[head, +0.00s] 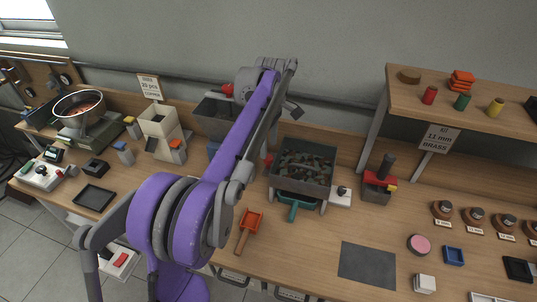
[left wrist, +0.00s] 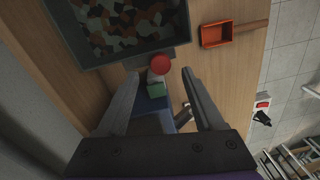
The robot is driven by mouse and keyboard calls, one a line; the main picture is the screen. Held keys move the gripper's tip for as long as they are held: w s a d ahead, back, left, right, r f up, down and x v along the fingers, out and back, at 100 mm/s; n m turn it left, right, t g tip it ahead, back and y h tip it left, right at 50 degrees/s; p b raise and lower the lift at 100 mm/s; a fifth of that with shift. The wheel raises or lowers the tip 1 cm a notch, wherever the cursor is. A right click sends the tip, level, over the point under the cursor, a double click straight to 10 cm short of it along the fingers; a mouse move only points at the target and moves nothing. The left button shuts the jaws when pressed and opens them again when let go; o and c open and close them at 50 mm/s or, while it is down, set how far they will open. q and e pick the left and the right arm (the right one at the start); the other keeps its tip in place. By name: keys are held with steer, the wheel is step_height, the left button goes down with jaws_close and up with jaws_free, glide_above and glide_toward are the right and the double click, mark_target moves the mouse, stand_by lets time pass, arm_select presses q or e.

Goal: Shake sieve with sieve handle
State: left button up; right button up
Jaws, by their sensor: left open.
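The sieve (head: 301,178) is a dark grey tray full of mixed dark, green and reddish pieces, at the middle of the bench. It also fills the upper left of the left wrist view (left wrist: 178,49). The sieve handle, a round red knob (left wrist: 160,64), stands at its near side there; in the head view only a little of the knob (head: 268,158) shows beside my arm. My left gripper (left wrist: 158,74) is open and empty, with its fingers spread to either side of the knob in the picture. Whether they are level with it I cannot tell. My right gripper is not in view.
An orange scoop (head: 249,220) lies in front of the sieve, and a teal scoop (head: 293,198) is below its front edge. A red-topped device (head: 377,190) stands to the right. My left arm hides part of the bench. A dark mat (head: 367,265) lies at front right.

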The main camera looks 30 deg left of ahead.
mark_target(268, 157)
arm_select(q)
steer(key=shift+s+f, duration=0.1)
steer(key=shift+f, duration=2.3)
jaws_close()
steer(key=shift+s, duration=0.1)
